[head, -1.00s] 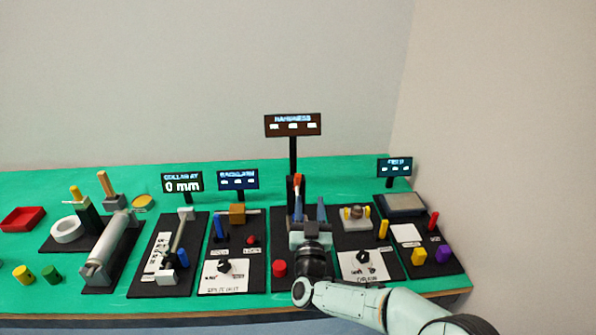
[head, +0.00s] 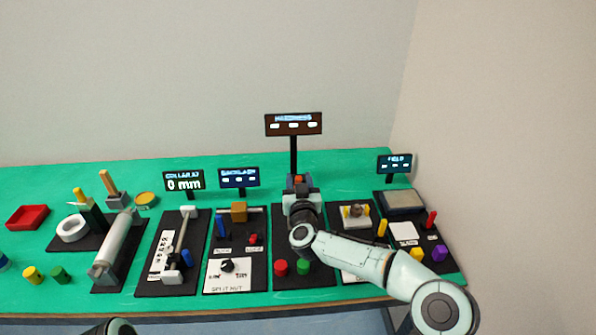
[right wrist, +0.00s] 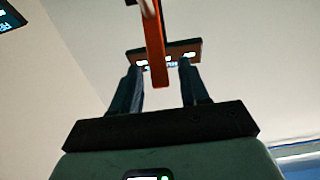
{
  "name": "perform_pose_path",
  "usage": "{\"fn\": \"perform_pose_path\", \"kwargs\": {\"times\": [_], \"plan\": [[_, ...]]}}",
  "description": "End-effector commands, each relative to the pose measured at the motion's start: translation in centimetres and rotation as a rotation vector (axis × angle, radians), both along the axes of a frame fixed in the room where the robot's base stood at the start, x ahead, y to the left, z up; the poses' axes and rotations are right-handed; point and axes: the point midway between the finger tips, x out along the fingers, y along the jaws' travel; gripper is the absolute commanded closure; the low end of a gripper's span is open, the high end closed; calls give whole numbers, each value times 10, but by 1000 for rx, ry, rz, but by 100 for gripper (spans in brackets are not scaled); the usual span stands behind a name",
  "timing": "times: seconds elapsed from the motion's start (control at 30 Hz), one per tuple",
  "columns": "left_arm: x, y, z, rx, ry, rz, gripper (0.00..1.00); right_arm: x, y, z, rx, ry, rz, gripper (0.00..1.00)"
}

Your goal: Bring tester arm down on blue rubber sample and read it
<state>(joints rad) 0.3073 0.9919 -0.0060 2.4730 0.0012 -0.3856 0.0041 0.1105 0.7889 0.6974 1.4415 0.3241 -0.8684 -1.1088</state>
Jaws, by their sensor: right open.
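The hardness tester stands on a black board (head: 318,279) under a sign reading HARDNESS (head: 293,123), which shows blank marks. Its orange arm (right wrist: 154,45) runs between the two fingers of my right gripper (right wrist: 160,88) in the right wrist view, with gaps on both sides. My right gripper (head: 298,184) is open around the arm at the tester in the head view. A red sample (head: 281,267) and a green sample (head: 303,267) stand at the board's front. I cannot make out the blue rubber sample; my right arm covers part of the board. My left gripper is not in view.
A split nut board (head: 228,277) lies left of the tester. Another board with a pale block (head: 357,216) and a yellow peg (head: 382,228) lies right, partly covered by my forearm. The field board (head: 441,262) is at the far right, near the wall.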

Motion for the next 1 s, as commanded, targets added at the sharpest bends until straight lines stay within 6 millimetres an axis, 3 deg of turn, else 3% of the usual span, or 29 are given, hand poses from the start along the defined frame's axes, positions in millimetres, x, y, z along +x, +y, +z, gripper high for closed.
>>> {"fn": "perform_pose_path", "kwargs": {"times": [0.23, 0.63, 0.77, 1.0], "plan": [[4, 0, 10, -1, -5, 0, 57, 25, 0, 1, 2, -1, -1, 55], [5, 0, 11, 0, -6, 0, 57, 30, 0, 0, 0, -1, 0, 55], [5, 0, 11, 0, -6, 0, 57, 30, 0, 0, 0, -1, 0, 98], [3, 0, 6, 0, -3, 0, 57, 29, 0, -2, -1, -7, 0, 100]]}}
